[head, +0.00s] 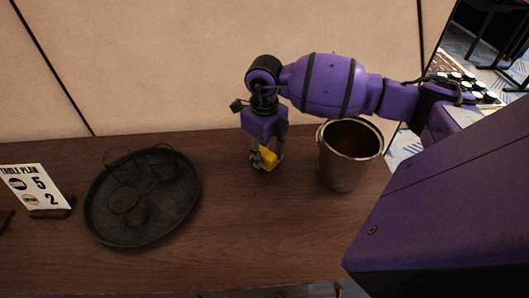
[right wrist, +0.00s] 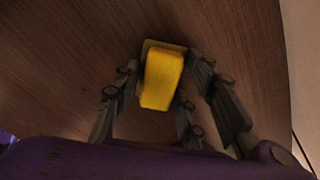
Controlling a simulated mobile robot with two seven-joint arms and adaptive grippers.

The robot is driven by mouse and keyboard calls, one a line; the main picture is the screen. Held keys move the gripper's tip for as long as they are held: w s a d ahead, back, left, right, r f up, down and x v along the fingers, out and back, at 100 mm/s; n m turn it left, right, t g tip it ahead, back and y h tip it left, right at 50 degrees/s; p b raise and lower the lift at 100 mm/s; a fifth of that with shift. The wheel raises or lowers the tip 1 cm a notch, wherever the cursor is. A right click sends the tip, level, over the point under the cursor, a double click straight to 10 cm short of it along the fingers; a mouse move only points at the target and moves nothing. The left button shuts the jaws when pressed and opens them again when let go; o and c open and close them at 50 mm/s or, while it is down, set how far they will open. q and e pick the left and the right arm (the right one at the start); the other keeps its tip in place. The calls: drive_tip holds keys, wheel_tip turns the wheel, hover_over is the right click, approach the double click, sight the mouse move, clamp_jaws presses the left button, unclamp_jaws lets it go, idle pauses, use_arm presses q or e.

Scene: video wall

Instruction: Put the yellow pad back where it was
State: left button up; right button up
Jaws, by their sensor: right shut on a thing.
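The yellow pad (head: 267,157) is between the fingers of my right gripper (head: 265,160), over the wooden table between the tray and the bucket. In the right wrist view the yellow pad (right wrist: 162,80) sits between the fingertips of the right gripper (right wrist: 165,72), with a paler edge at its far end. The right gripper is shut on it and points down. I cannot tell whether the pad touches the table. My left gripper is not in view.
A round dark tray (head: 100,215) with thin black wire-like items lies at left. A metal bucket (head: 345,175) stands close right of the gripper. A table plan sign (head: 35,187) stands at far left. The wooden table (head: 250,230) is clear in front; a beige wall (head: 170,60) is behind.

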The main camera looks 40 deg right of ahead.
sight(264, 152)
drive_tip(key=o, duration=0.8)
drive_tip(key=shift+f, duration=0.2)
drive_tip(key=shift+c, duration=0.2)
drive_tip(key=shift+o, duration=2.2)
drive_tip(key=shift+r, duration=0.3)
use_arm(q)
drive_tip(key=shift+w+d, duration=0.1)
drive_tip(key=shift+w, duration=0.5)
use_arm(e)
wheel_tip(264, 152, up, 12)
drive_tip(key=shift+f, duration=0.15)
